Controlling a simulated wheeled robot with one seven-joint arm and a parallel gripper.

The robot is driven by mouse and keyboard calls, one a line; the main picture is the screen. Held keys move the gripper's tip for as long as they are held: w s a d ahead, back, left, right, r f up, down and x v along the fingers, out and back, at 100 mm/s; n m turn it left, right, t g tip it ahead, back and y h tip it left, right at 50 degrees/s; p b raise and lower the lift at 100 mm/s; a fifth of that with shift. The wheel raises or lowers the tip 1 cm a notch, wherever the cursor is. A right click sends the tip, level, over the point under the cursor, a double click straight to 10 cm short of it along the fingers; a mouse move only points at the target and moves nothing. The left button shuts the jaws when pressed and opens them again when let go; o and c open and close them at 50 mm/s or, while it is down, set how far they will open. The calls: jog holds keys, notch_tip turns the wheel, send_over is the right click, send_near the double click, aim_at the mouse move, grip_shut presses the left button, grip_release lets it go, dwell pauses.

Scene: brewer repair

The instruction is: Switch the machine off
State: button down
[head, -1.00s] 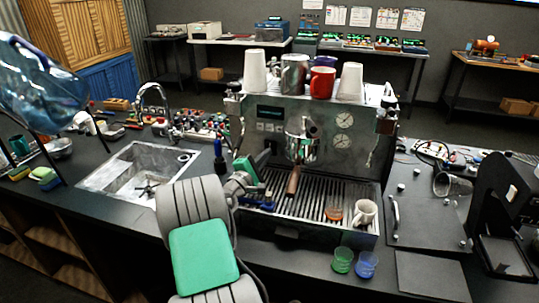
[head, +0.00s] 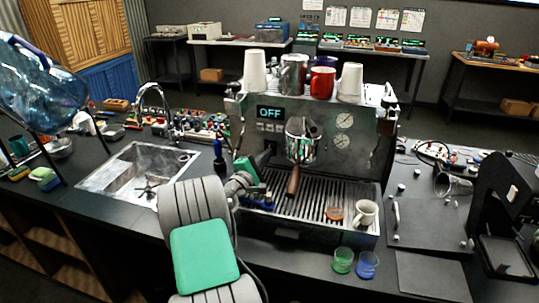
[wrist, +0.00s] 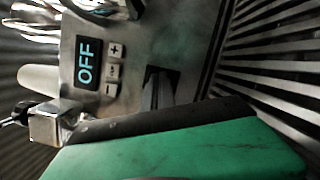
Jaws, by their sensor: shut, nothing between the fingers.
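The espresso machine (head: 362,160) stands on the dark counter. Its display (head: 269,112) reads OFF in lit letters, and the same display shows large and turned sideways in the wrist view (wrist: 88,61). A small column of plus and minus buttons (wrist: 113,69) sits beside the display. My gripper (head: 268,158) is at the left part of the machine's front, below the display. In the wrist view its dark fingers (wrist: 159,90) are shut and empty, with tips at or very close to the front panel. Whatever lies right behind the tips is hidden.
The portafilter (head: 293,180) sticks out right of my gripper, above the slatted drip tray (head: 305,205). A white mug (head: 366,213) stands on the tray. Green (head: 343,261) and blue (head: 368,265) cups stand in front. A sink (head: 135,172) lies left.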

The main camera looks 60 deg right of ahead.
jog(key=shift+r, duration=0.1)
jog(key=shift+s+a+r, duration=0.1)
jog(key=shift+a+r, duration=0.2)
jog(key=shift+a, duration=0.4)
jog(key=shift+s+a+r+p, duration=0.1)
jog(key=shift+a+r+p, duration=0.3)
jog(key=shift+a, duration=0.3)
jog(key=shift+s+a+r+p, duration=0.1)
jog(key=shift+a+r+p, duration=0.3)
jog(key=shift+a, duration=0.3)
jog(key=shift+s+a+r+p, duration=0.1)
jog(key=shift+a+r+p, duration=0.3)
jog(key=shift+a, duration=0.3)
